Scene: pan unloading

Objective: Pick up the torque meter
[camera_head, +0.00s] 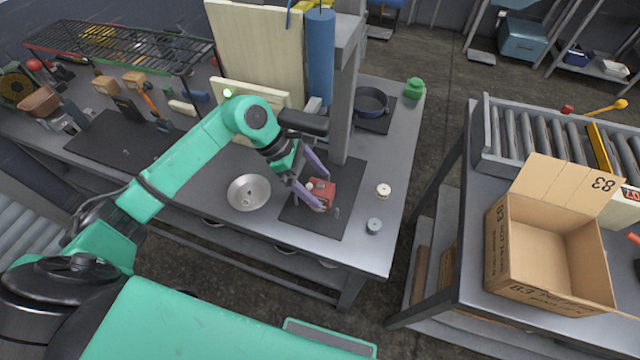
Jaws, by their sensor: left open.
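A small red boxy device (321,191), which looks like the torque meter, sits on the black mat (345,205) on the grey workbench. My left gripper (318,190) reaches in from the left with its two purple fingers spread apart. One finger is at the far side of the red device and the other at its near left side. I cannot tell whether either finger touches it. The fingers hide part of the device. My right gripper is not in view.
A metal pan (249,192) stands left of the mat. A white round part (383,190) and a grey one (374,225) lie to the right. A grey post (345,110) rises behind the gripper. An open cardboard box (500,240) stands on the right-hand table.

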